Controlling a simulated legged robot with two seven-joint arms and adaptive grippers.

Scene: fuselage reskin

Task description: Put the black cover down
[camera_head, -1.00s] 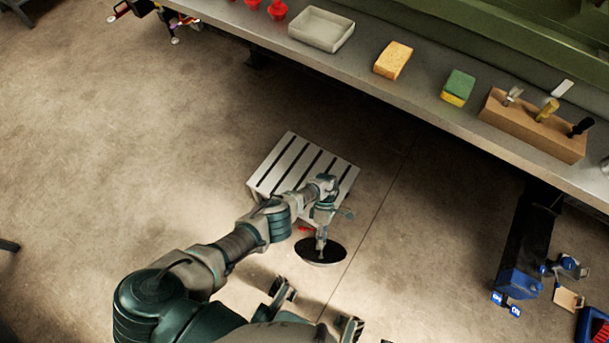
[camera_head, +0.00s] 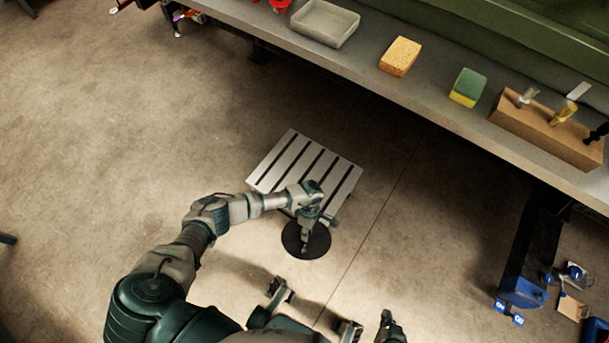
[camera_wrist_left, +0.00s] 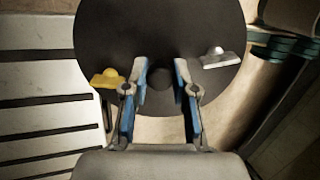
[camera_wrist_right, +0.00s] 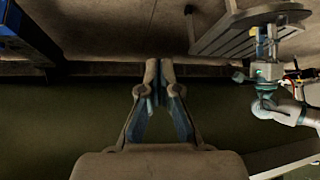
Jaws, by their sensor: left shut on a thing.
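The black cover (camera_head: 294,236) is a round dark disc with a small knob in its middle. It is beside the front edge of the slatted platform in the head view. It fills the top of the left wrist view (camera_wrist_left: 115,35). My left gripper (camera_head: 305,246) is shut on the cover's knob, with the fingers (camera_wrist_left: 160,72) on either side of it. I cannot tell the gap between cover and floor. My right gripper (camera_wrist_right: 160,68) looks shut and empty, its fingertips close together; it is low in the head view (camera_head: 388,322).
The grey slatted platform (camera_head: 304,162) stands on the floor. A workbench (camera_head: 360,72) holds a tray (camera_head: 325,22), sponges (camera_head: 400,56) and a wooden tool block (camera_head: 548,128). Yellow (camera_wrist_left: 107,78) and silver (camera_wrist_left: 217,59) pieces show at the cover's rim.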

